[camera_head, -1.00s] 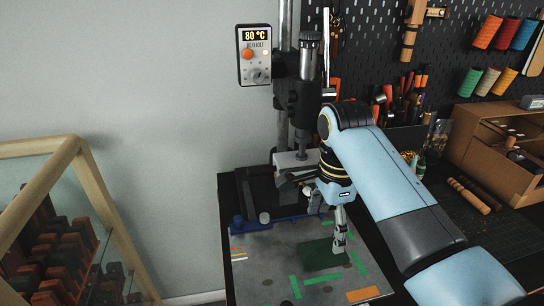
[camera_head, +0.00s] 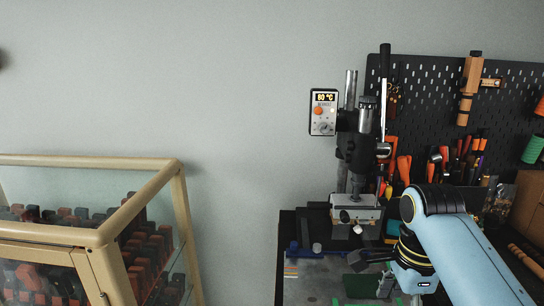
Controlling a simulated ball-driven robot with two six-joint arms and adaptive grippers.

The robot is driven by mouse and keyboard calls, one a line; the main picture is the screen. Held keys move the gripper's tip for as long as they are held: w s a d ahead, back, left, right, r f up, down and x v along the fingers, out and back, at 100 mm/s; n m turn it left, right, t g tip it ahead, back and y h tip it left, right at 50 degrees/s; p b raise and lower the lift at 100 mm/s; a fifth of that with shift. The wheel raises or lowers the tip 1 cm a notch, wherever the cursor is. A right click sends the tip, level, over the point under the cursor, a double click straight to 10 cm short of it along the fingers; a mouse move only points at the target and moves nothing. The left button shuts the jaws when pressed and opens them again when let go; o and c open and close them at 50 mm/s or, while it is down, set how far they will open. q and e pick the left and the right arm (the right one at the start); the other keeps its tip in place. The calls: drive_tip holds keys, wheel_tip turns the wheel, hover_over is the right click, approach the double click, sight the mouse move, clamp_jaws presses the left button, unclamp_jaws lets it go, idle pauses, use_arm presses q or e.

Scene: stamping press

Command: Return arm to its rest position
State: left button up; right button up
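My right arm comes in from the right, in light blue with a black joint. Its gripper (camera_head: 386,282) is low in the picture beside the stamping press (camera_head: 356,160), over the work mat. Its fingers are small and partly cut off by the wrist, so I cannot tell whether they are open or shut. A dark green piece (camera_head: 360,286) lies on the grey mat (camera_head: 312,284) just left of the gripper. I cannot tell whether they touch. My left gripper is not in view.
The press has a control box (camera_head: 323,112) reading 80 °C. A glass display case (camera_head: 88,240) with a wooden frame stands at the left. A pegboard (camera_head: 425,90) with tools hangs behind the bench. A wooden organiser (camera_head: 530,205) stands at the right. The wall between case and press is bare.

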drive_tip(key=s+d+r+n+t, duration=0.2)
drive_tip(key=s+n, duration=0.8)
drive_tip(key=s, duration=0.2)
drive_tip(key=s+d+r+n+t, duration=0.2)
drive_tip(key=s+d+r+n, duration=0.1)
drive_tip(key=s+n, duration=0.75)
wheel_tip(320, 180, down, 36)
drive_tip(key=s+d+f+m+g+h+b, duration=0.1)
drive_tip(key=s+d+g+b, duration=0.1)
drive_tip(key=b, duration=1)
drive_tip(key=s+f+b, duration=0.4)
drive_tip(key=s+f, duration=0.2)
drive_tip(key=f, duration=0.4)
drive_tip(key=s+d+f+b, duration=0.1)
drive_tip(key=s+f+b, duration=0.3)
drive_tip(key=f, duration=0.5)
drive_tip(key=s+f+g+b, duration=0.1)
drive_tip(key=s+f+b, duration=0.3)
drive_tip(key=s+f, duration=0.5)
drive_tip(key=shift+d+f, duration=0.2)
drive_tip(key=shift+f, duration=0.6)
